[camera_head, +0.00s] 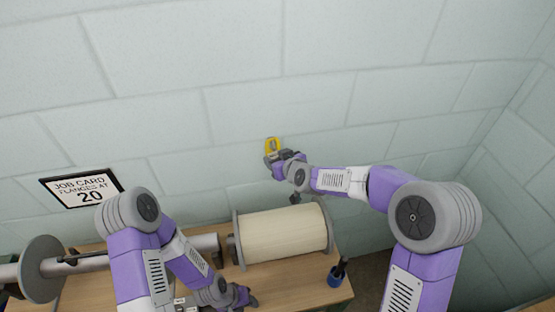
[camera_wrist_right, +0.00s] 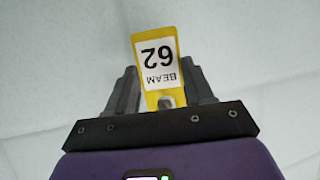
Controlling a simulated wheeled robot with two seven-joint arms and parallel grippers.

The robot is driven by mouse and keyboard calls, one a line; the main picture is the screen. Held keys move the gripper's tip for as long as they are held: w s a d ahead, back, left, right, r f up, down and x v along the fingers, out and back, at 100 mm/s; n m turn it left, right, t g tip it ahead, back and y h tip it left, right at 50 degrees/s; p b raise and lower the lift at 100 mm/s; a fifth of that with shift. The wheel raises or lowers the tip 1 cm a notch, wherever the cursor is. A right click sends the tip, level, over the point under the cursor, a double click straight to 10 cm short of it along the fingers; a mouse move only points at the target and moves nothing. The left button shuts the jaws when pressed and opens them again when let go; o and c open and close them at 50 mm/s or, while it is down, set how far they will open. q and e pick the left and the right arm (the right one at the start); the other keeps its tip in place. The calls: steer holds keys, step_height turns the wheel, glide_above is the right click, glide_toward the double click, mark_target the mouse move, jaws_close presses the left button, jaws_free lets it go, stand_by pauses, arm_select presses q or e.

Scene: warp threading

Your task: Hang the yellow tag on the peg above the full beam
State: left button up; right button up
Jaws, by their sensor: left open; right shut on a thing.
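The yellow tag (camera_head: 273,143) is held up in front of the wall, above the full beam. The full beam (camera_head: 284,235), wound with cream yarn between grey flanges, lies on the table. A small dark thing (camera_head: 294,198) shows just above the beam; I cannot tell whether it is the peg. My left gripper (camera_head: 250,298) is open and empty, low over the table.
A bare grey beam (camera_head: 100,262) with a round flange lies at the left. A job card (camera_head: 82,188) reading "FLANGES AT 20" is on the wall. The wall around the tag is clear.

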stand_by(0.3)
steer(key=o, duration=1.1)
steer(key=shift+r, duration=0.1)
arm_select(q)
steer(key=shift+f+b, duration=0.3)
steer(key=shift+b, duration=0.05)
arm_select(e)
steer(key=v, duration=0.7)
steer(key=shift+s, duration=0.25)
arm_select(q)
steer(key=shift+s, duration=0.1)
arm_select(e)
steer(key=shift+d, duration=0.15)
